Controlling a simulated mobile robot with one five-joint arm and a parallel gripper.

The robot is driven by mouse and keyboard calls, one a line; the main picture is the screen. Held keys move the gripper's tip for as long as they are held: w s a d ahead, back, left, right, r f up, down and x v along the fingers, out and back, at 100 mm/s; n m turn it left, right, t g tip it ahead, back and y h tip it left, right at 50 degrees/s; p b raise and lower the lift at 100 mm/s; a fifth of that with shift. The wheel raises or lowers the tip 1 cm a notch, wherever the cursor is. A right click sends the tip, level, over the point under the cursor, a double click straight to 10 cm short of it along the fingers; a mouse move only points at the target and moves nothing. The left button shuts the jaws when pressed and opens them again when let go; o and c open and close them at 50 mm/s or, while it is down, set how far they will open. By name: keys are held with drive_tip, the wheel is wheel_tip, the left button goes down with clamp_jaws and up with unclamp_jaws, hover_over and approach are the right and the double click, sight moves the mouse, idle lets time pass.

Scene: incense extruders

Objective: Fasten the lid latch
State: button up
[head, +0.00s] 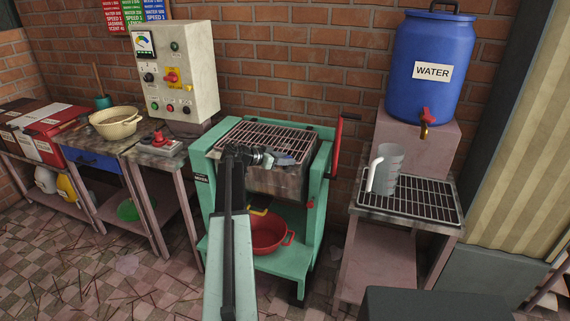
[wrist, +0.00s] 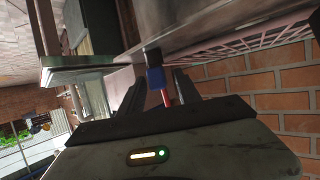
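The green mixer (head: 208,212) stands in the middle of the head view, with its wire grille lid (head: 262,138) lying over the metal tub (head: 280,182). My gripper (head: 284,159) is over the lid's front part, near the tub's front rim. In the wrist view my gripper (wrist: 161,86) has its two dark fingers apart. A small blue piece (wrist: 155,76) with a red part (wrist: 166,97) shows between them, perhaps the latch. I see a gap on its right side; I cannot tell whether the left finger touches it. My arm hides part of the mixer's front.
A red lever (head: 336,147) stands at the mixer's right side. A red basin (head: 268,233) sits below the tub. A grated stand (head: 411,203) with a metal jug (head: 388,168) and a blue water barrel (head: 430,62) are to the right. A control box (head: 180,70) is at the left.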

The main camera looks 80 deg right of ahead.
drive_tip(key=shift+s+d, duration=0.1)
drive_tip(key=shift+c, duration=0.3)
clamp_jaws()
drive_tip(key=shift+a, duration=0.3)
drive_tip(key=shift+d, duration=0.2)
drive_tip(key=shift+s+n+t+h, duration=0.1)
drive_tip(key=shift+n+t+h, duration=1.2)
drive_tip(key=shift+n+t, duration=0.35)
drive_tip(key=shift+d+n+t+h, duration=0.1)
drive_tip(key=shift+n+t+h, duration=0.7)
drive_tip(key=shift+n+t, duration=1.05)
